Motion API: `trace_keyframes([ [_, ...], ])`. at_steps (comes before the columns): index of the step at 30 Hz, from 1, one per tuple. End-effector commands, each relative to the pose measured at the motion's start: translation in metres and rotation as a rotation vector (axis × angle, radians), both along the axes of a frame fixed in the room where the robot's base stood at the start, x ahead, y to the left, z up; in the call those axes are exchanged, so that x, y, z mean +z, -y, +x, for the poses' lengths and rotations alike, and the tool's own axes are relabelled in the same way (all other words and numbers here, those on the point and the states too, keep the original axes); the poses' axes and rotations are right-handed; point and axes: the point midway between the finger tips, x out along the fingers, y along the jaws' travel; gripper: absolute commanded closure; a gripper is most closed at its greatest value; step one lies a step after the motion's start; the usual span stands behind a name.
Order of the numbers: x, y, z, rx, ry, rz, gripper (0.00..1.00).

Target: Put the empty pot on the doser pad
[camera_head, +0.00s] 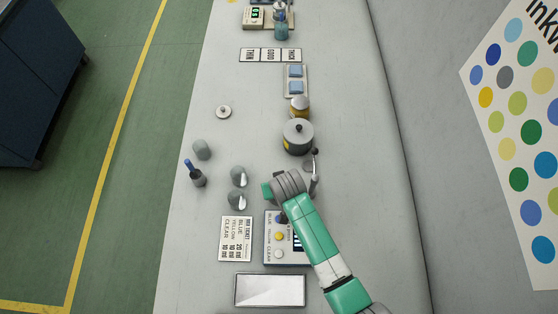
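My gripper (267,192) is low over the bench at the near middle, with a green finger part at its left. Its wrist and arm hide its jaws, so I cannot tell whether it is open or holds anything. The dosing panel (270,252), marked BLUE, YELLOW and CLEAR, is partly under my arm; no separate pad is clear. I cannot tell which vessel is the empty pot. A plain grey cylinder (202,149) stands at the left. Two grey rounded pieces with white parts (239,176) (238,200) are just left of my gripper.
A large lidded vessel (298,137) and a small yellow-banded jar (299,107) stand beyond my gripper. A loose lid (224,112), a dark holder with a blue handle (195,175), a ticket card (236,240) and a tray (270,290) lie around. The left middle bench is mostly clear.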

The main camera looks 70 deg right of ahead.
Motion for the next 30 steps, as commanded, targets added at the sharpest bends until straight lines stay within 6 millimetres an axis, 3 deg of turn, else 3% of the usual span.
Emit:
trace_keyframes([
  [9,-0.005,0.0001,0.0003,0.0,0.001,-0.001,0.69],
  [10,-0.0045,0.0002,0.0002,0.0,0.001,-0.001,0.41],
  [13,-0.0045,0.0001,0.0002,0.0,0.001,-0.001,0.21],
  [19,-0.0045,0.0001,0.0001,0.0,0.0,0.0,0.21],
  [23,-0.0046,0.0001,0.0,0.0,0.0,0.0,0.0],
  [30,-0.0046,0.0001,0.0,0.0,0.0,0.0,0.0],
])
